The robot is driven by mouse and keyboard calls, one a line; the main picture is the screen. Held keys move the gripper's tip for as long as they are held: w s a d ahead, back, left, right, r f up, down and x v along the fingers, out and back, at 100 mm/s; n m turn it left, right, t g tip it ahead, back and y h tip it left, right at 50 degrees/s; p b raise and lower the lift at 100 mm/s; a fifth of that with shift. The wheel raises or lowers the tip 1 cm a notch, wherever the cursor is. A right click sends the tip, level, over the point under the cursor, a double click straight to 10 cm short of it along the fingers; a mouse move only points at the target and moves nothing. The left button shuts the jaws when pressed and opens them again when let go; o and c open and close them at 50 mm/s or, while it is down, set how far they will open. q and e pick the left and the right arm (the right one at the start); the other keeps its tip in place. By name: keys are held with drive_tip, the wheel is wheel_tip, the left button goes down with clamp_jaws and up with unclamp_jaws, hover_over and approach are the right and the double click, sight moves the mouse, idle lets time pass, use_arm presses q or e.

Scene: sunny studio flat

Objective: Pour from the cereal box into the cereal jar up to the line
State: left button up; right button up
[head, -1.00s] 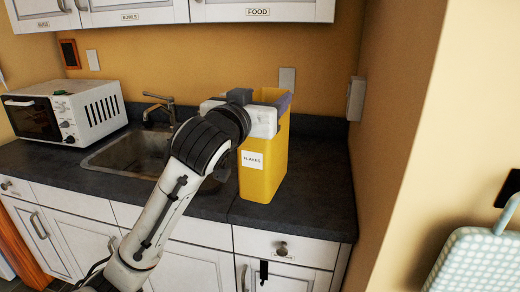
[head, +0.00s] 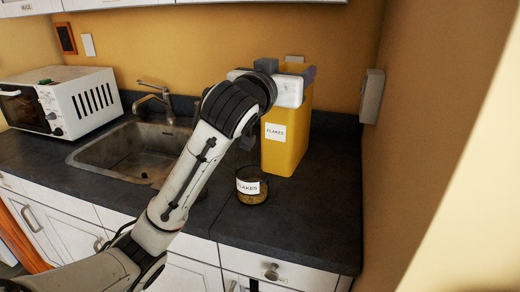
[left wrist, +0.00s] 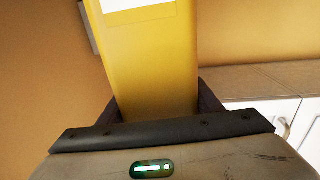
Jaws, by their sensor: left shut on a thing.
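The yellow cereal box (head: 288,145), with a white FLAKES label, is upright at the back right of the counter in the head view. My left gripper (head: 290,88) is shut on its upper part, and the box also fills the middle of the left wrist view (left wrist: 150,60). I cannot tell whether its base touches the counter. The cereal jar (head: 252,190), small and round with its own FLAKES label, stands on the counter in front and left of the box. Something brownish shows low in it. I cannot make out a line on it. My right gripper is not in view.
The sink (head: 130,150) with its tap lies left of my arm, and a white microwave (head: 75,105) stands beyond it. A side wall (head: 420,150) bounds the counter on the right. The dark counter (head: 310,225) is clear in front of and right of the jar.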

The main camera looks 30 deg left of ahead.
use_arm(q)
drive_tip(key=shift+n, duration=0.8)
drive_tip(key=shift+s+a+f, duration=0.1)
drive_tip(key=shift+s+f, duration=0.15)
drive_tip(key=shift+f, duration=0.85)
drive_tip(key=shift+s+a+f, duration=0.1)
drive_tip(key=shift+s+f, duration=0.1)
drive_tip(key=shift+f, duration=0.85)
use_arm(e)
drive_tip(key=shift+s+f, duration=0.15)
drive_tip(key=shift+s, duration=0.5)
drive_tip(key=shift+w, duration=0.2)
